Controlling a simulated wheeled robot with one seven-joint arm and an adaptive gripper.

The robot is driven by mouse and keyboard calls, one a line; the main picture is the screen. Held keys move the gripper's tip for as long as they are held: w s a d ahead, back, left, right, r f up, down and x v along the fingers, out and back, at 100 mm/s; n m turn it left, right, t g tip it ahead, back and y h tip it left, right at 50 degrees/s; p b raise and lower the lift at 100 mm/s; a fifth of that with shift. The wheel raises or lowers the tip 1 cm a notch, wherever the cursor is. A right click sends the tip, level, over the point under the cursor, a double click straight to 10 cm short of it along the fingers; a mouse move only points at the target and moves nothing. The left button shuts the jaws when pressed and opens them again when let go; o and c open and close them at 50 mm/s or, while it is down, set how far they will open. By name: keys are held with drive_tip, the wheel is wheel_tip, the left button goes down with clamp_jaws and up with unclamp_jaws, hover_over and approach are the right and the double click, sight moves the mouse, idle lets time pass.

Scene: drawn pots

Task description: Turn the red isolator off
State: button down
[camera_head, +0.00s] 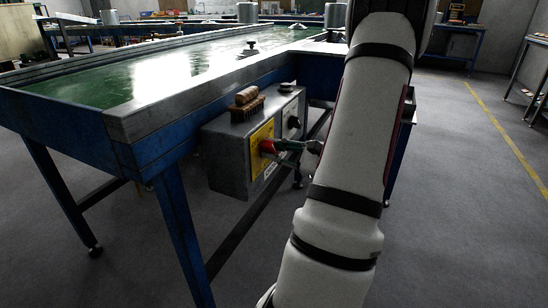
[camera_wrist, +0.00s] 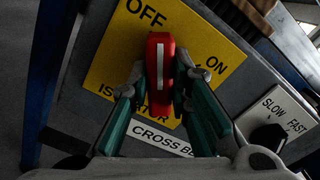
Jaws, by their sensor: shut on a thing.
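The red isolator handle (camera_wrist: 160,62) sits on a yellow plate (camera_wrist: 105,62) marked OFF and ON. Its white line stands upright in the wrist view and points just right of the word OFF, nearer to OFF than to ON. My gripper (camera_wrist: 161,88) is shut on the handle, one green-padded finger at each side. In the head view the red handle (camera_head: 267,146) shows at the front of a grey control box (camera_head: 227,165), with my gripper (camera_head: 282,146) at it from the right. My fingers hide part of the plate's lower lettering.
A dark SLOW/FAST knob (camera_wrist: 268,137) is right of the plate. A brush (camera_head: 246,103) with a wooden back and a dark knob (camera_head: 287,88) are on the box top. The box is beside a blue-framed bench (camera_head: 150,120). Grey floor (camera_head: 450,220) is clear at the right.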

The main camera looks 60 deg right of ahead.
drive_tip(key=shift+f+n+b, duration=0.2)
drive_tip(key=shift+n+b, duration=0.7)
drive_tip(key=shift+n, duration=0.2)
drive_tip(key=shift+s, duration=0.1)
drive_tip(key=c, duration=1.5)
unclamp_jaws()
drive_tip(key=shift+r, duration=0.1)
drive_tip(key=s, duration=1.2)
drive_tip(key=shift+d, duration=0.4)
